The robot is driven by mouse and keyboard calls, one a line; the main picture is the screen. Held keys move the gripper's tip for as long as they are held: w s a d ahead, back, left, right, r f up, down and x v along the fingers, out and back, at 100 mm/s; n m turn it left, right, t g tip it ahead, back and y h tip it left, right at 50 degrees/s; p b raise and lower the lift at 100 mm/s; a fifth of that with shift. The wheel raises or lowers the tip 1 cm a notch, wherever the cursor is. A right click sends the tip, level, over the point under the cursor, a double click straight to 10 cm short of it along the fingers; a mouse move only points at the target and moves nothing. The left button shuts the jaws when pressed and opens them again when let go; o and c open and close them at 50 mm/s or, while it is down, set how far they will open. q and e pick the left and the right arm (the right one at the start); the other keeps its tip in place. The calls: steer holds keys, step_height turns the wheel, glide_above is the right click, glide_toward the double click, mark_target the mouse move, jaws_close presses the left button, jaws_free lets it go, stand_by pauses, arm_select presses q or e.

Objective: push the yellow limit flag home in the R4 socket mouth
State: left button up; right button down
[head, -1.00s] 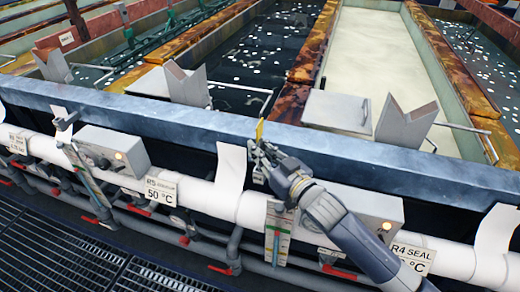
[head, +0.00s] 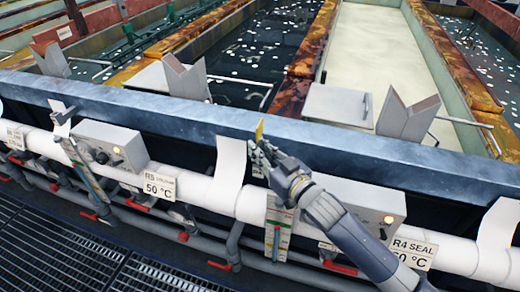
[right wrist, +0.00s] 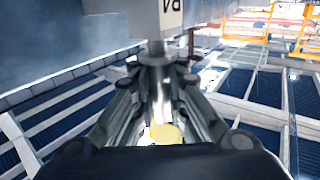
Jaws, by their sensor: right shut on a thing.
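The yellow limit flag (head: 259,130) stands up thin and narrow at my right gripper (head: 262,152), in front of the blue-grey tank rim. The right gripper's fingers are shut on it. In the right wrist view the flag shows as a small yellow end (right wrist: 165,133) between the fingers (right wrist: 160,75). A grey block (right wrist: 150,20) with a partly cut-off, upside-down label is just beyond the fingertips. The R4 socket mouth is not clearly visible; the fingers hide that spot. I cannot tell how deep the flag sits. My left gripper is not in view.
The tank rim (head: 350,150) runs across behind the gripper. A white sheet (head: 229,168) hangs left of the gripper. A control box (head: 385,210) sits behind my forearm.

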steer(key=shift+f+b, duration=0.45)
steer(key=shift+f, duration=0.2)
steer(key=c, duration=1.5)
jaws_free()
steer(key=shift+c, duration=0.2)
steer(key=shift+s+d, duration=0.1)
steer(key=v, duration=1.1)
steer(key=shift+s+d, duration=0.2)
steer(key=shift+s, duration=0.2)
